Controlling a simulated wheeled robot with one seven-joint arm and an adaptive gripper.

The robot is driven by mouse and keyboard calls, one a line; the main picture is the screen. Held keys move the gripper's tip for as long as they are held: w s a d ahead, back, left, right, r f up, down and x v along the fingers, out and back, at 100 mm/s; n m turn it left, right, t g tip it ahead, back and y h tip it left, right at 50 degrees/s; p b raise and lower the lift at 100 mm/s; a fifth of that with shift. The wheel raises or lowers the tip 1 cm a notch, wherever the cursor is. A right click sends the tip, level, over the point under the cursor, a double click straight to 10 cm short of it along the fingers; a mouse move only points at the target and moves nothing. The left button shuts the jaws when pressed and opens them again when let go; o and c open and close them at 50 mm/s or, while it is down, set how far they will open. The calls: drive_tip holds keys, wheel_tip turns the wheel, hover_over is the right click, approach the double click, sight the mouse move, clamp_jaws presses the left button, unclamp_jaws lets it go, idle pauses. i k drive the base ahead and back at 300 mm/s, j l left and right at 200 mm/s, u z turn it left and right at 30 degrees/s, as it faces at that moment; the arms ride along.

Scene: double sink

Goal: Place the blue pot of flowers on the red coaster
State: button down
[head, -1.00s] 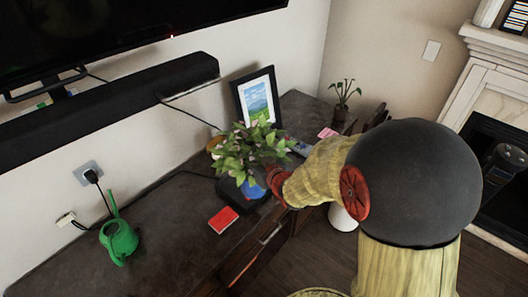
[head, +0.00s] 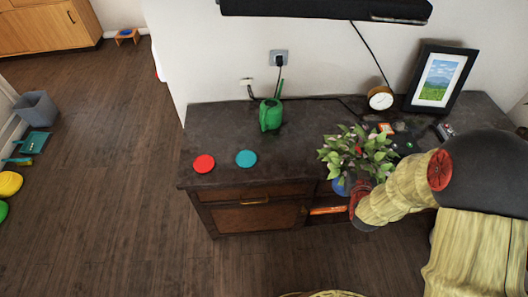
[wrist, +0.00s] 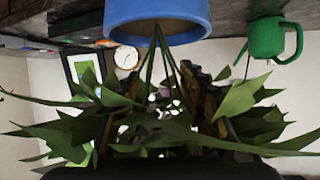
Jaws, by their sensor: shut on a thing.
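The blue pot of flowers shows in the head view, its pot (head: 340,187) partly hidden by leaves and my gripper, near the cabinet's front edge. In the wrist view, the blue pot (wrist: 158,22) fills the top, with stems and leaves running down between my fingers. My gripper (head: 358,194) is shut on the plant; leaves cover the exact contact. My fingers also show in the wrist view (wrist: 168,90). The red coaster (head: 204,163) lies flat near the cabinet top's left front corner, well left of the pot, with nothing on it.
A teal coaster (head: 246,158) lies just right of the red one. A green watering can (head: 270,115) stands behind them. A clock (head: 380,98) and picture frame (head: 438,78) stand at the back right. The cabinet top (head: 300,140) is clear between coasters and plant.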

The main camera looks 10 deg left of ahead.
sight(204, 163)
drive_tip(key=i+u, duration=0.1)
drive_tip(key=u, duration=2.15)
